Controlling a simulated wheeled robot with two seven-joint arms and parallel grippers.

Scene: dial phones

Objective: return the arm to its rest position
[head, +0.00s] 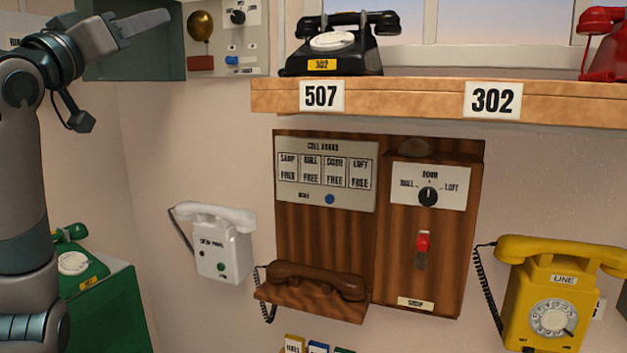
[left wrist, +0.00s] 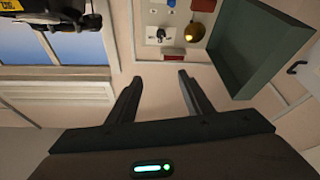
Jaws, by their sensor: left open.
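My left arm comes in along the left edge of the head view and is raised. Its gripper (head: 140,23) is high at the upper left, in front of the grey-green wall box. In the left wrist view the two fingers (left wrist: 160,77) stand apart with nothing between them. Beyond them are the wall and a panel with a brass bell (left wrist: 194,32). My right gripper is in neither view.
A shelf (head: 400,98) holds a black phone (head: 335,42) and a red phone (head: 603,40). A white phone (head: 222,245), a wooden call board (head: 330,230) and a yellow phone (head: 550,295) are on the wall. A green phone (head: 75,262) sits low left, behind my arm.

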